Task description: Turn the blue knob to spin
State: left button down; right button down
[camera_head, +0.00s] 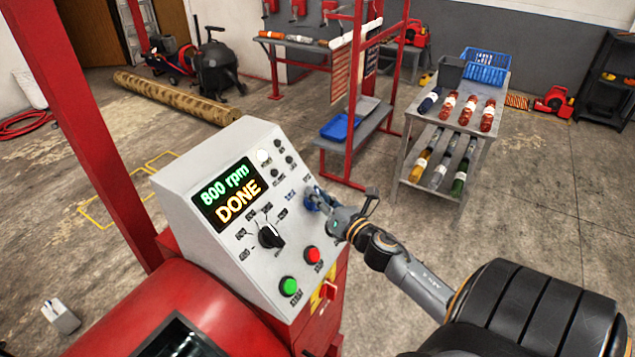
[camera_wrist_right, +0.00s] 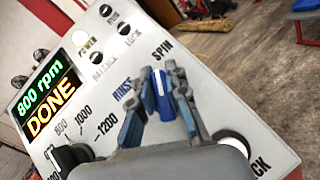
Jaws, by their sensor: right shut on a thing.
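The blue knob (camera_wrist_right: 163,96) is on the slanted grey control panel (camera_head: 185,182), between the fingers of my right gripper (camera_wrist_right: 158,82). The fingers are shut on its two sides. In the wrist view its upper end points toward the printed word SPIN, with RINSE to its left. In the head view my right gripper (camera_head: 322,202) reaches the panel from the right and mostly hides the blue knob (camera_head: 311,203). The display (camera_head: 230,194) reads "800 rpm" and "DONE". My left gripper is not in view.
The panel also holds a black speed dial (camera_head: 270,237), a green button (camera_head: 289,287), a red button (camera_head: 313,254) and small lamps. A red frame post (camera_head: 95,130) stands at the left. A cart with bottles (camera_head: 420,190) stands behind, at the right. Open floor lies between.

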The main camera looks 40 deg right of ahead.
jog(key=shift+s+a+f, duration=0.15)
jog(key=shift+f, duration=0.4)
jog(key=c, duration=1.3)
grip_release()
jog(key=shift+c, duration=0.2)
jog(key=shift+r, duration=0.15)
jog(key=s, duration=0.8)
jog(key=s+a, duration=0.1)
jog(key=s, duration=0.3)
jog(key=shift+r, duration=0.1)
jog(key=shift+w, duration=0.15)
